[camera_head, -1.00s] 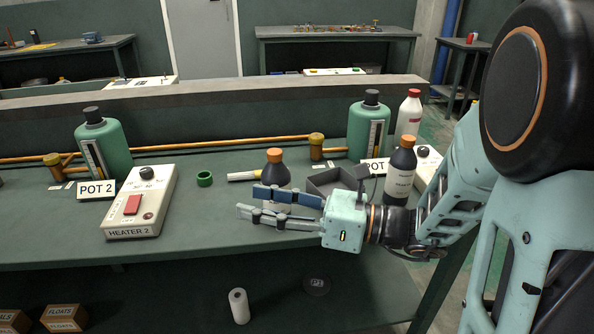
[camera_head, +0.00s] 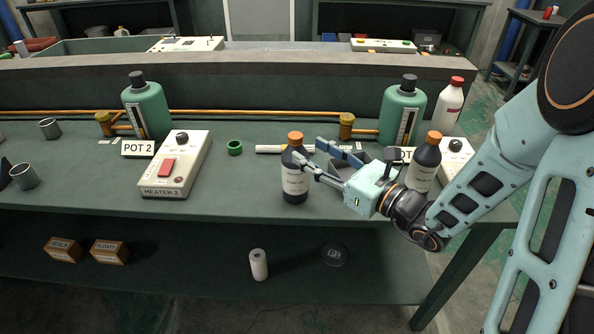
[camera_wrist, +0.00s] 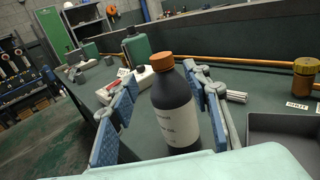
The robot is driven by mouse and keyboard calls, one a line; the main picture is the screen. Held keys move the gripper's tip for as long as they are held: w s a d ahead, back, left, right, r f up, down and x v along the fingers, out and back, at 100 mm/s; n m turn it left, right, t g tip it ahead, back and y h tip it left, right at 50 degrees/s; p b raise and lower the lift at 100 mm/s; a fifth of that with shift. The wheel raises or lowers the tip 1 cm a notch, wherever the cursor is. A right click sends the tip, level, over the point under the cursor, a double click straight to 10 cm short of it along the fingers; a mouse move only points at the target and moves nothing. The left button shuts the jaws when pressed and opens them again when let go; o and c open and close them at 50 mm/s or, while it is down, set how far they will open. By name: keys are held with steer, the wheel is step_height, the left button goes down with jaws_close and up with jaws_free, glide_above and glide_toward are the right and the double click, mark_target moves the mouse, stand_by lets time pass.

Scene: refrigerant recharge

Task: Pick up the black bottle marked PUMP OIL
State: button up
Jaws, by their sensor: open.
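A black bottle with an orange cap and pale label (camera_head: 294,182) stands upright on the green bench; its label text is too small to read. In the wrist view the same bottle (camera_wrist: 174,112) stands between my two blue-padded fingers, with gaps to both. My gripper (camera_head: 311,153) is open, reaching in from the right at the bottle's upper part; I cannot tell whether a finger touches it. A second black bottle with an orange cap (camera_head: 424,165) stands farther right, behind my wrist, its label also unreadable.
A grey open tray (camera_wrist: 274,138) lies behind my gripper. HEATER 2 (camera_head: 174,166), a green ring (camera_head: 235,147) and POT 2's green bottle (camera_head: 146,105) stand to the left. A white bottle with a red cap (camera_head: 448,106) stands at the back right.

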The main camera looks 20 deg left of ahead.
mark_target(301, 142)
steer(key=x, duration=0.6)
steer(key=shift+w+a+r, duration=0.15)
steer(key=shift+w+r, duration=0.05)
steer(key=shift+w, duration=0.15)
steer(key=shift+c, duration=0.2)
jaws_close()
steer(key=shift+r, duration=0.1)
